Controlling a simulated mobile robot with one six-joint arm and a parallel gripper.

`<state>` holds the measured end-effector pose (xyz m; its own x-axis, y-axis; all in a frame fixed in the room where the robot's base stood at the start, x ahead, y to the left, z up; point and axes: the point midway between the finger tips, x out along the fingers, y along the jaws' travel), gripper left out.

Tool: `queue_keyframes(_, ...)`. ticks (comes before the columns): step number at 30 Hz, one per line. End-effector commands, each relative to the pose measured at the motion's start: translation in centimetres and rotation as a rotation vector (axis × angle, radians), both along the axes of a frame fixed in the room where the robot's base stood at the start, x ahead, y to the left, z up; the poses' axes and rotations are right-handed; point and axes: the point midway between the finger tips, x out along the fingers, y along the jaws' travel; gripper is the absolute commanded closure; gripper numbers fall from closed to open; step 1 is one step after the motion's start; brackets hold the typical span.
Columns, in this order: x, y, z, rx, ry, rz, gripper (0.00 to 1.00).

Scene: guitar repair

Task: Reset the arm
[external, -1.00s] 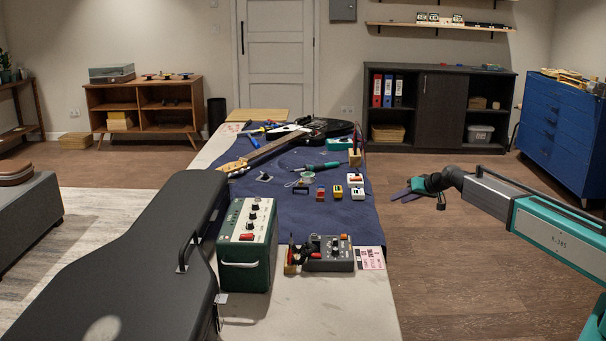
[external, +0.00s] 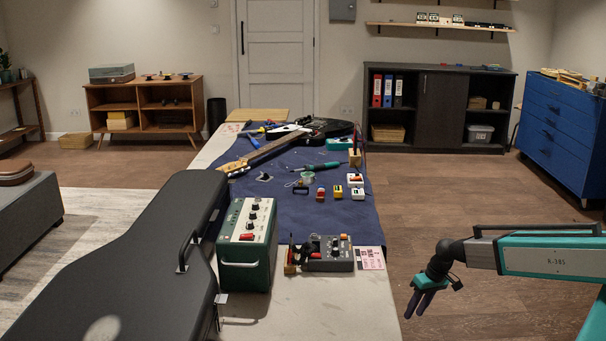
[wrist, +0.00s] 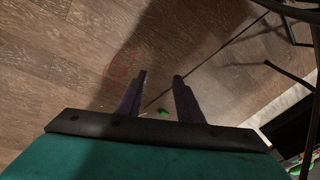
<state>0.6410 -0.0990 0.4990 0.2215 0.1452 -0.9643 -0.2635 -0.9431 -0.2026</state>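My gripper (external: 420,302) hangs over the wooden floor to the right of the workbench (external: 345,305), pointing down and slightly left. In the wrist view its two dark purple fingers (wrist: 157,88) stand apart with nothing between them but floor behind. My arm reaches in from the right edge, with its teal link roughly level.
The bench holds a guitar (external: 265,152), a green amplifier (external: 247,243), a grey pedal box (external: 328,254) and several small pedals. A black guitar case (external: 120,260) lies at the left. A blue cabinet (external: 563,125) stands back right. The floor between is clear.

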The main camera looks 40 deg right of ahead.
Motion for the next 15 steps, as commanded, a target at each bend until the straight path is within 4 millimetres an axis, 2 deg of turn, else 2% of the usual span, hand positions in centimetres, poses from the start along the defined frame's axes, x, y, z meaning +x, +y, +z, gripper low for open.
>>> queue_keyframes(1, -2.3, 1.4, -0.3, 0.001, 0.043, 0.023, 0.67)
queue_keyframes(6, -9.3, 4.8, -2.1, -0.007, 0.190, 0.096, 0.67)
queue_keyframes(15, -22.2, 8.6, -3.2, -0.042, 0.447, 0.223, 0.67)
